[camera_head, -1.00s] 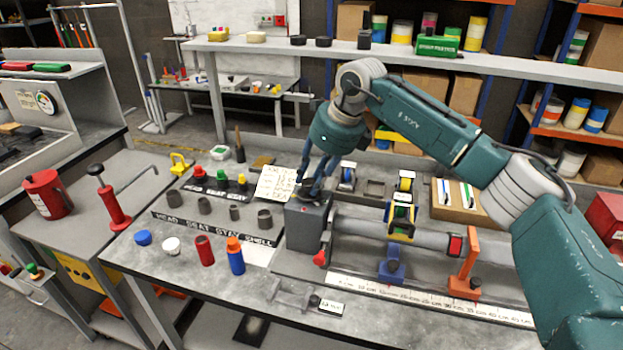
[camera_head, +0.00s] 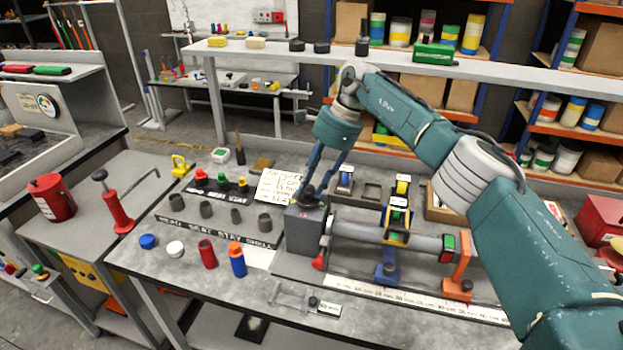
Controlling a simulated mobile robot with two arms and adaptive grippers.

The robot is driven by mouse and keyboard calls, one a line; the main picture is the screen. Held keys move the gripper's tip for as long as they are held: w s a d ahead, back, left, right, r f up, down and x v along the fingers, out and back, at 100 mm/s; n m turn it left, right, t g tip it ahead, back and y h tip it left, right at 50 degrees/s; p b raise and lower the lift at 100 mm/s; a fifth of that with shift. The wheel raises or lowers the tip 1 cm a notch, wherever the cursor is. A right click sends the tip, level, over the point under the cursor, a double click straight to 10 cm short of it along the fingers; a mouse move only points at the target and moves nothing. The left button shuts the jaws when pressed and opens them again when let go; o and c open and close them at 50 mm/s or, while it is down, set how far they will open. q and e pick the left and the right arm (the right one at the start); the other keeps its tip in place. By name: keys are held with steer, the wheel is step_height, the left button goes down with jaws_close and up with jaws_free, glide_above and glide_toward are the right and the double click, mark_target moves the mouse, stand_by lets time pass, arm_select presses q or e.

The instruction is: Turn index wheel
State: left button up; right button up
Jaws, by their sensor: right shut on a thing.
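My right gripper (camera_head: 309,198) reaches down from above onto the top of the grey block (camera_head: 302,233) at the left end of the fixture. It is shut on a small dark part there, which looks like the index wheel; the fingers hide most of it. Grey tubes (camera_head: 365,231) run right from the block, past a yellow-and-black clamped piece (camera_head: 397,222), to an end with a green patch (camera_head: 448,247) by the orange stand (camera_head: 461,268). A red-tipped piece (camera_head: 318,262) sits at the block's front. My left gripper is not in view.
A blue stand (camera_head: 387,268) and white ruler strip (camera_head: 400,296) lie along the fixture. A handwritten card (camera_head: 280,186) leans behind the block. A shelf (camera_head: 480,64) spans the back.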

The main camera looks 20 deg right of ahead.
steer(key=shift+w+r+n, duration=0.1)
steer(key=shift+r+n, duration=0.05)
steer(key=shift+n, duration=0.25)
steer(key=o, duration=1.2)
steer(key=shift+c, duration=0.2)
steer(key=v, duration=0.7)
steer(key=shift+r, duration=0.2)
steer(key=shift+d, duration=0.1)
